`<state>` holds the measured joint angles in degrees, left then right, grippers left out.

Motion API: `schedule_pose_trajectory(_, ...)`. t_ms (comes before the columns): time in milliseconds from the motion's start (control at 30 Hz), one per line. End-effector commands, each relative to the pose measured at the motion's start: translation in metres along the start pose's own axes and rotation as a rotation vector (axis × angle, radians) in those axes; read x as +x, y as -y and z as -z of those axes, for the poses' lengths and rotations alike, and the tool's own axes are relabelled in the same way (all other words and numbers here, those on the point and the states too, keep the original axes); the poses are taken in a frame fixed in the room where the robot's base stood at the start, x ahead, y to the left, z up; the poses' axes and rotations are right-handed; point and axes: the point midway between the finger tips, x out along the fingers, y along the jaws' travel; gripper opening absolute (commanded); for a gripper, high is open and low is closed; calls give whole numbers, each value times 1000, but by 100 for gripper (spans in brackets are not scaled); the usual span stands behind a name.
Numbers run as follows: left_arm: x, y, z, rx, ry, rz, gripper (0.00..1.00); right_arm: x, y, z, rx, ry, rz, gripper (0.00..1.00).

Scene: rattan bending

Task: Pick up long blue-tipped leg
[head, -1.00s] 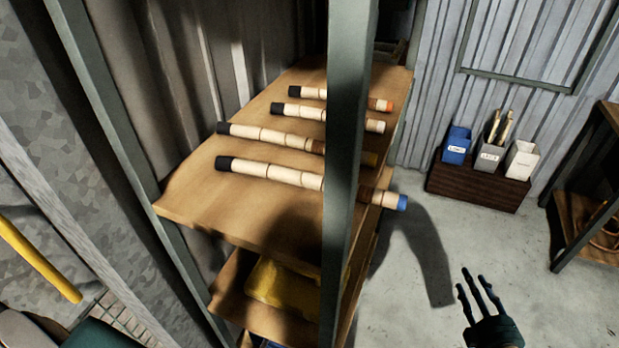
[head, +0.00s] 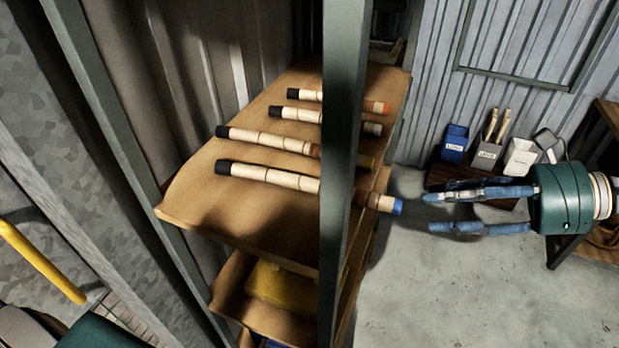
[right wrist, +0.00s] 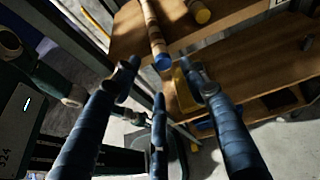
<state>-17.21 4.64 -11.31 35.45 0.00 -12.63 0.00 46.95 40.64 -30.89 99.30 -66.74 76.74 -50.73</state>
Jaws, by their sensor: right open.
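The long blue-tipped leg (head: 285,180) lies on the upper shelf, nearest of several legs. Its dark end points left, and its blue tip (head: 397,207) sticks out past the shelf's right edge. The grey post hides part of its middle. My right gripper (head: 430,212) is open and empty, just right of the blue tip and apart from it, with its fingers pointing left. In the right wrist view the leg (right wrist: 152,28) lies ahead, its blue tip above the gap between the open fingers (right wrist: 160,85). My left gripper is not in view.
The grey post (head: 343,120) stands in front of the shelf (head: 210,205). Other legs (head: 265,140) lie behind, close by. A yellow object (head: 283,290) is on the lower shelf. Labelled bins (head: 488,155) stand by the wall.

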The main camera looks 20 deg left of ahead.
Motion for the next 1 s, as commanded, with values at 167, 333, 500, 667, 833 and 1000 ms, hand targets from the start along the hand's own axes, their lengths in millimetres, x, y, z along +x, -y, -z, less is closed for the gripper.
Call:
schedule_pose_trajectory(167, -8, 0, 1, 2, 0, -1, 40, 14, 0, -2, 2, 2, -1, 44)
schedule_pose_trajectory(333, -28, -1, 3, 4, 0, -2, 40, 35, 2, -7, 6, 6, -4, 44)
schedule_pose_trajectory(500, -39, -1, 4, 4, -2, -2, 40, 59, 4, -3, 4, 5, -2, 44)
schedule_pose_trajectory(667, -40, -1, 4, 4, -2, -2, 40, 66, 4, -1, 3, 4, 0, 44)
schedule_pose_trajectory(833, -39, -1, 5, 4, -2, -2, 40, 66, 5, 0, 4, 4, 1, 42)
schedule_pose_trajectory(1000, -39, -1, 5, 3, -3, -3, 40, 66, 5, 0, 4, 4, 1, 8)
